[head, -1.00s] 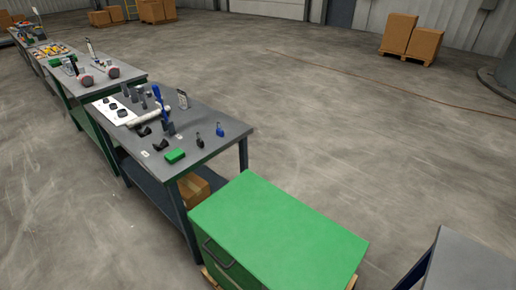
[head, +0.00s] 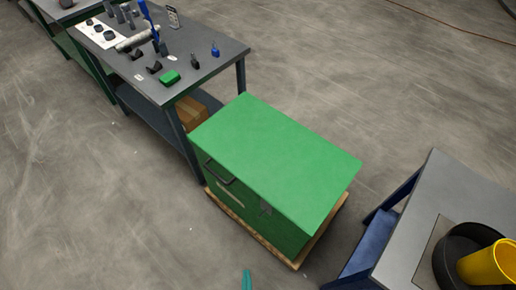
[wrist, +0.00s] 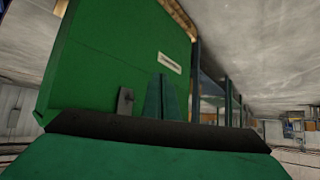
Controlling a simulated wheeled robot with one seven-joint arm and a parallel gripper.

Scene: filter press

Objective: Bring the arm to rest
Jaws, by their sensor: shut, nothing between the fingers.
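My gripper shows in the wrist view (wrist: 166,98) as teal fingers closed together, with nothing between them. In the head view only a small teal tip of it (head: 246,280) shows at the bottom edge, in front of the green cabinet; the rest of the arm is out of frame. The green cabinet (head: 275,160) stands on a wooden pallet and has a dark handle on its front. Its green face (wrist: 110,50) fills the left of the wrist view behind the fingers, with a pale label. I cannot tell the exact gap between fingers and cabinet.
A grey-topped workbench (head: 215,60) with small tools and a green block stands behind the cabinet. At right is a grey table (head: 415,215) with a black round tray (head: 450,270) and a yellow cup (head: 487,266). Open concrete floor lies left and upper right.

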